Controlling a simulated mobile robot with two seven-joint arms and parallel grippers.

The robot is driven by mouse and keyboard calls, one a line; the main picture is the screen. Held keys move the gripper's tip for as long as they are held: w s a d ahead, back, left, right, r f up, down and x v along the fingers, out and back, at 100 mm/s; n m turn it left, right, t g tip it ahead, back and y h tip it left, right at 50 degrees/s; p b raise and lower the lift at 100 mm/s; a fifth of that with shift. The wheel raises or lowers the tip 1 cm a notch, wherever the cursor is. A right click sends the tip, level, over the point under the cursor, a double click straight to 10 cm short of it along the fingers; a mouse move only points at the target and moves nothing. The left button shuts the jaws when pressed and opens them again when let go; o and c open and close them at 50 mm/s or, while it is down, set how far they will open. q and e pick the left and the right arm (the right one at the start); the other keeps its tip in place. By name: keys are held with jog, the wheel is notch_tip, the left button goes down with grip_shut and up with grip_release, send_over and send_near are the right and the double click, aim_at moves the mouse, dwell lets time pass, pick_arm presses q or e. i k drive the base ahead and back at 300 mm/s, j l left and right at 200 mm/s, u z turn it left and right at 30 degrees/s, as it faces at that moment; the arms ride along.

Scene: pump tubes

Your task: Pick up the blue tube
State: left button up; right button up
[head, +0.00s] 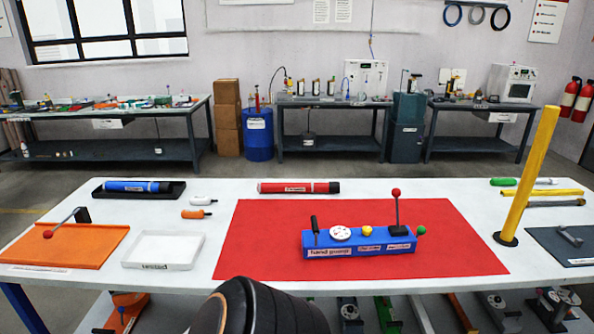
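The blue tube (127,186) lies on its side in a shallow black tray (177,192) at the back left of the white table, in the head view. It has a black end cap on its right and a white label along its side. Neither of my grippers is in view. A dark rounded part at the bottom middle looks like part of my own arm.
A red tube (298,187) lies right of the tray. A red mat (260,240) holds a blue hand pump (330,251) with an upright lever. Two small screwdriver-like tools, an orange board (80,250), a white tray (137,261) and a tall yellow post (530,175) also stand around.

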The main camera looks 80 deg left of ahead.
aim_at(151, 187)
jog(key=u, duration=3.6)
jog(key=i+j+u, duration=0.25)
jog(key=u, duration=0.15)
jog(key=i+j+u, duration=0.15)
jog(key=i+u, duration=0.25)
jog(key=i+j+u, duration=0.1)
jog(key=i+u, duration=0.3)
jog(key=i+j+u, duration=0.15)
jog(key=i+u, duration=0.25)
jog(key=i, duration=0.15)
jog(key=i+u, duration=0.4)
jog(key=i+j+z, duration=0.15)
jog(key=i, duration=1.35)
jog(key=i+z, duration=0.45)
jog(key=i+j+z, duration=0.1)
jog(key=i+z, duration=0.4)
jog(key=i, duration=0.1)
